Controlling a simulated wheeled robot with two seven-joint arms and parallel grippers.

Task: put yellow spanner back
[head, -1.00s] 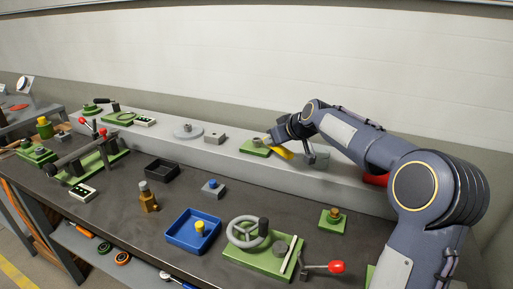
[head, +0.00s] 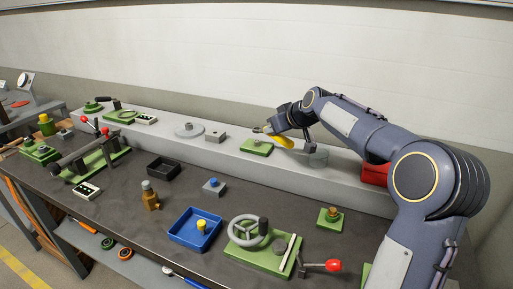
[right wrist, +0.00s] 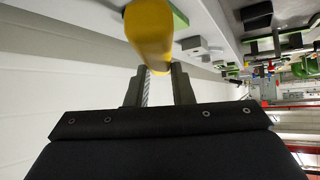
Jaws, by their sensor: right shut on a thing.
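The yellow spanner (head: 283,142) has a yellow handle and a grey metal end pointing left. It is held above the grey raised ledge (head: 345,171), over the block with a green base (head: 256,148). My right gripper (head: 274,128) is shut on it. In the right wrist view the yellow handle (right wrist: 148,35) stands out past the fingers (right wrist: 158,80) and a metal part shows between them. The exact grip is partly hidden. My left gripper is in neither current view.
The dark bench carries a blue tray (head: 174,240), a handwheel on a green plate (head: 265,266), a red-knobbed lever (head: 333,265) and a black tray (head: 150,168). A red box (head: 374,174) is by my right arm. Several tools lie on the lower shelf (head: 139,264).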

